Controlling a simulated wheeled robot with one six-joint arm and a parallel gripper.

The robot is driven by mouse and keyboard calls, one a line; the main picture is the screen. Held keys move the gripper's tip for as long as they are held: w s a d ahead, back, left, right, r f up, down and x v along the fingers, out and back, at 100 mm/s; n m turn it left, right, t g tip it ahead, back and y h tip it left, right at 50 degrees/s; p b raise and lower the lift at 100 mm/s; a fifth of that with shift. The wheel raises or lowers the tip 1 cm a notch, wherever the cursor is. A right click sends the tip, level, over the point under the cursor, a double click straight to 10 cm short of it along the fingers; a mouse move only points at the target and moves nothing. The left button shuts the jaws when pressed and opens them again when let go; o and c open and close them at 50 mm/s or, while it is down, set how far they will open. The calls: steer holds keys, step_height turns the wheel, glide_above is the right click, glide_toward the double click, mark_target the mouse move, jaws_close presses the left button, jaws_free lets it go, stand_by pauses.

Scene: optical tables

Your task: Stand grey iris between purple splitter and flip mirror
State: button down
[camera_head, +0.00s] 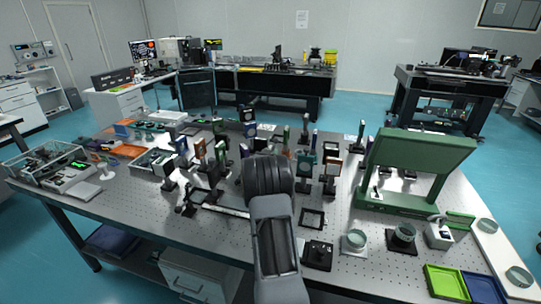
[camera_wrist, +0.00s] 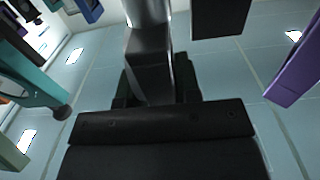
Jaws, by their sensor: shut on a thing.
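In the wrist view my gripper (camera_wrist: 155,90) is shut on a grey post-like piece (camera_wrist: 148,60), which I take to be part of the grey iris. Its ring is not clearly seen. A purple upright (camera_wrist: 296,68), likely the purple splitter, stands apart at the right edge of the wrist view. In the head view my dark arm reaches over the middle of the table and hides my gripper and the held piece. I cannot pick out the flip mirror for sure among the crowded mounts.
Several post mounts crowd the perforated table (camera_head: 130,205) around my arm. An orange-framed mount (camera_head: 331,172) stands right of it, and a green frame (camera_head: 415,160) farther right. A teal mount (camera_wrist: 30,82) is at left in the wrist view. Green (camera_head: 446,283) and blue trays lie front right.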

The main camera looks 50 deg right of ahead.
steer(key=shift+f+b, duration=0.35)
steer(key=shift+b, duration=0.35)
steer(key=c, duration=1.1)
jaws_free()
steer(key=o, duration=0.4)
steer(key=shift+c, duration=0.2)
steer(key=shift+f, duration=0.1)
steer(key=b+v, duration=0.3)
steer(key=v, duration=1.1)
steer(key=shift+b, duration=0.35)
